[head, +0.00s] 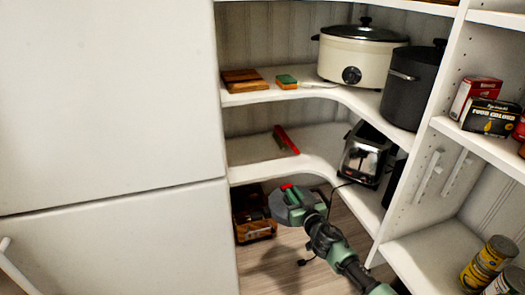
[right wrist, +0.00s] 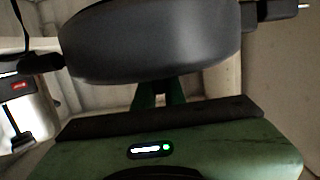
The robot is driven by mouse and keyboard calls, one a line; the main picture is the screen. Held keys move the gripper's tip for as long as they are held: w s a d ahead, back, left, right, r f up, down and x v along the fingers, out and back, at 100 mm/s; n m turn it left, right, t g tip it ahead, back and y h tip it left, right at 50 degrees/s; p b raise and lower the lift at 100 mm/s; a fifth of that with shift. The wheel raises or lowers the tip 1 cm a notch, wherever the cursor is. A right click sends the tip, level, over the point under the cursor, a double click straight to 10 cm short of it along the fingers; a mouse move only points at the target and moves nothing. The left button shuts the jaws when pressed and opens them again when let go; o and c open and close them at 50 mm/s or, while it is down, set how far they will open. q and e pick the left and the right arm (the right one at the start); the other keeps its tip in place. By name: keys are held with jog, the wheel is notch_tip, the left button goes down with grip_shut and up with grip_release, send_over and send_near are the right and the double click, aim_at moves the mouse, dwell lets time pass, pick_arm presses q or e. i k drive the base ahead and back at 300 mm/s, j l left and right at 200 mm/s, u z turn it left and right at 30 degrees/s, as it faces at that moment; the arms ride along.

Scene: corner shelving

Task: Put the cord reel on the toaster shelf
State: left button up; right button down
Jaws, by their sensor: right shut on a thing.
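The cord reel (head: 282,209) is a grey disc, held in front of and a little below the front edge of the toaster shelf. It shows as a large dark rounded body in the right wrist view (right wrist: 150,45). My right gripper (head: 304,213) is shut on the reel; its fingertips are mostly hidden. The toaster shelf (head: 252,153) is the white middle corner shelf. The silver and black toaster (head: 366,155) stands on its right part. My left gripper is not in view.
A red-handled item (head: 287,140) lies on the toaster shelf, with bare surface to its left and right. The upper shelf holds a cream slow cooker (head: 360,57) and a dark pot (head: 411,88). A brown crate-like object (head: 253,216) sits below. A white upright (head: 418,140) stands right.

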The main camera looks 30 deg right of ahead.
aim_at(268, 163)
jog(key=i+l, duration=0.2)
jog(key=i, duration=0.3)
jog(key=i+l+u, duration=0.1)
jog(key=i, duration=0.4)
jog(key=l, duration=0.1)
